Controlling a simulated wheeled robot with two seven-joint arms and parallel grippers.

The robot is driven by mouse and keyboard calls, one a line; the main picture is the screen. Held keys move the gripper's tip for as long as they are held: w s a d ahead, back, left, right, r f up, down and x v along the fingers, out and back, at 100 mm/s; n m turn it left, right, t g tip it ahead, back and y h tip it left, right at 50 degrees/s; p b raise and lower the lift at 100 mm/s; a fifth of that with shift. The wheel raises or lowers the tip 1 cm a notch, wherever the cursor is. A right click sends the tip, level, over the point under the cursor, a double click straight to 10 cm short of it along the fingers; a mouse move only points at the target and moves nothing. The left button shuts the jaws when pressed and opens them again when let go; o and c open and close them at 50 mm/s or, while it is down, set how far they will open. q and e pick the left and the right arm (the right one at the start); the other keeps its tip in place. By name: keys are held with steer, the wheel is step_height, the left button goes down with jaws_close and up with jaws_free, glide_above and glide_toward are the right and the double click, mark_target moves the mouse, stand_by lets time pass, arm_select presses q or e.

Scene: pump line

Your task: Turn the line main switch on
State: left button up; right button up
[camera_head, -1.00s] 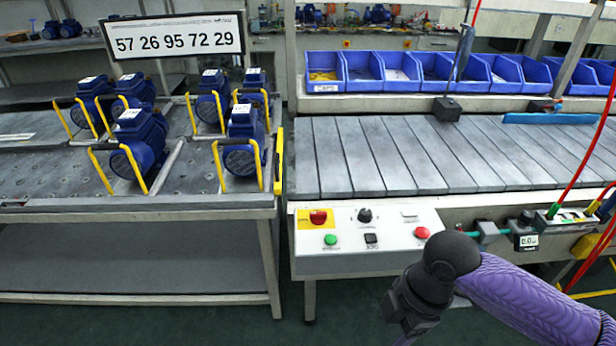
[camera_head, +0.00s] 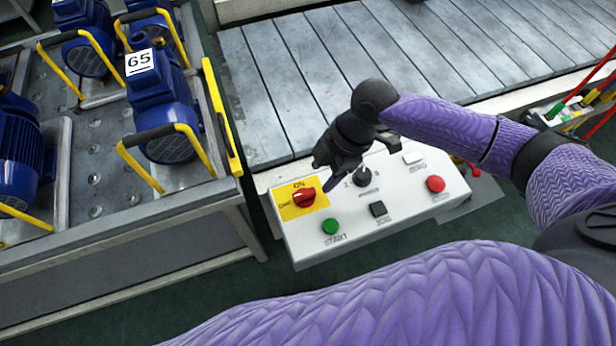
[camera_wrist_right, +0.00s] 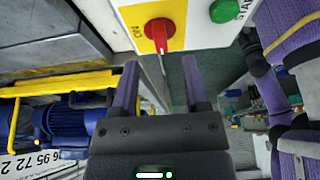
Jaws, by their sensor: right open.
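The main switch is a red rotary knob (camera_head: 304,197) on a yellow plate (camera_head: 288,211) at the left end of the white control panel (camera_head: 405,200). "ON" is printed above it in the head view; I cannot tell its exact setting. My right gripper (camera_head: 328,178) hangs over the panel, just above and right of the knob. In the right wrist view the knob (camera_wrist_right: 160,33) lies beyond the open, empty fingers (camera_wrist_right: 160,66), roughly in line with the gap between them. The fingers appear apart from the knob. My left gripper is out of view.
The panel also carries a green button (camera_head: 331,226), a black switch (camera_head: 378,209), a black selector (camera_head: 363,176), a white button (camera_head: 413,157) and a red button (camera_head: 436,184). A slatted conveyor (camera_head: 290,75) lies behind. Blue pumps (camera_head: 160,105) with yellow handles stand left.

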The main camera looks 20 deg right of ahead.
mark_target(311, 191)
steer(key=b+x, duration=0.1)
steer(key=x, duration=0.4)
steer(key=shift+a+f, duration=0.15)
steer(key=shift+f, duration=0.15)
steer(key=shift+c, duration=0.3)
jaws_close()
